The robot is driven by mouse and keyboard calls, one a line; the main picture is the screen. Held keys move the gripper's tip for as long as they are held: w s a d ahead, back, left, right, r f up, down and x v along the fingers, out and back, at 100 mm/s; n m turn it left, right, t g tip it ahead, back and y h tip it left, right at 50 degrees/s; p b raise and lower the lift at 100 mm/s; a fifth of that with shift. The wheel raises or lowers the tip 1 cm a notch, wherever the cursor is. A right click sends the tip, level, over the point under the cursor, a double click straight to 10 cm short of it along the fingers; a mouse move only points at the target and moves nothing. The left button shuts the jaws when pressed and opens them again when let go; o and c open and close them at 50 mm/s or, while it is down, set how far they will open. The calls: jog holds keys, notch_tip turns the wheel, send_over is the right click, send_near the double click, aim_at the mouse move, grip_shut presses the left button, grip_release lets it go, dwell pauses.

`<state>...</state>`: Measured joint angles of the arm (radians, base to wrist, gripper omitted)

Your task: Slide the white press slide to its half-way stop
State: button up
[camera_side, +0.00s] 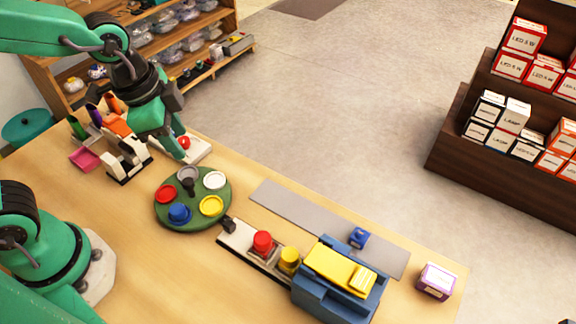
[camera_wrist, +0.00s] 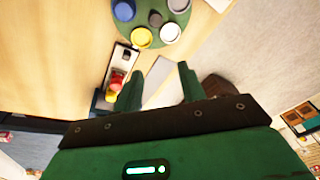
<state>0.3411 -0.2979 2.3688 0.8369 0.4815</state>
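The white press slide (camera_side: 238,236) is a long narrow white piece with a dark knob at its left end, on the table. It carries a red cylinder (camera_side: 262,241) and a yellow cylinder (camera_side: 289,258), and its right end meets the blue press (camera_side: 335,284) with its yellow top. In the wrist view the white slide (camera_wrist: 124,58) shows beyond the left finger, which stands near the red and yellow parts. My gripper (camera_side: 176,150) is in the air, up and left of the slide, apart from it. Its fingers (camera_wrist: 160,84) are spread and empty.
A green round plate (camera_side: 192,198) with coloured cups lies between my gripper and the slide. A grey strip (camera_side: 300,213) with a small blue part runs behind the slide. A purple-white box (camera_side: 436,281) stands right of the press.

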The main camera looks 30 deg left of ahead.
aim_at(230, 224)
jog(key=d+f+m, duration=0.3)
jog(key=d+f+m+g, duration=0.1)
jog(key=d+f+m, duration=0.1)
jog(key=d+f, duration=0.1)
jog(key=s+d+f+m+g, duration=0.1)
jog(key=d+f+m, duration=0.2)
jog(key=d, duration=0.1)
jog(key=shift+d+m+y, duration=0.15)
jog(key=shift+m+y, duration=0.15)
jog(key=shift+y, duration=0.1)
jog(key=shift+f, duration=0.1)
jog(key=shift+f, duration=3.75)
jog(key=shift+c, duration=0.4)
grip_shut()
